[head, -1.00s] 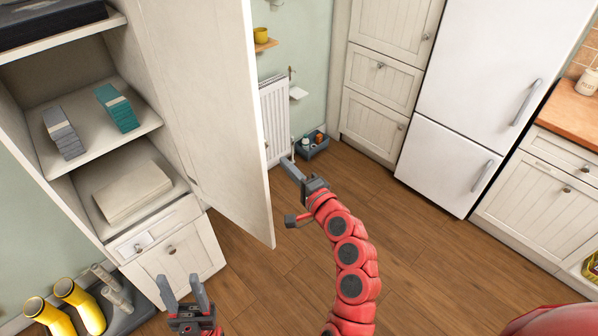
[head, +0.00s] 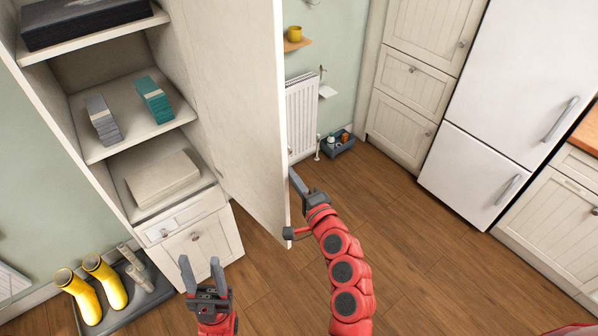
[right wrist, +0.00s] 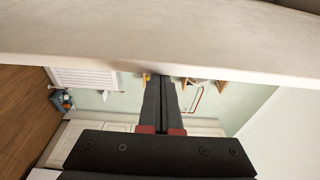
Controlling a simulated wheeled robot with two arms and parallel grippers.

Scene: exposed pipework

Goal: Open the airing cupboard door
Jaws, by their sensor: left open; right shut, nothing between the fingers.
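The airing cupboard door (head: 235,100) is a tall pale panel standing well open from the cupboard (head: 152,238) on the left. Its shelves show. In the right wrist view the door (right wrist: 160,45) is a pale band across the top. My right gripper (head: 294,175) is shut and empty, at the door's free edge on the side away from the shelves. Its closed fingers (right wrist: 163,85) reach up to the panel in the right wrist view; I cannot tell whether they touch. My left gripper (head: 200,263) is open and empty, in front of the lower cupboard front.
Yellow boots (head: 103,280) stand on a dark tray at the lower left. A radiator (head: 301,115) and a blue-grey box (head: 338,145) are behind the door. White cabinets (head: 405,105) and a fridge (head: 500,110) stand at the right. The wooden floor (head: 400,240) between is clear.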

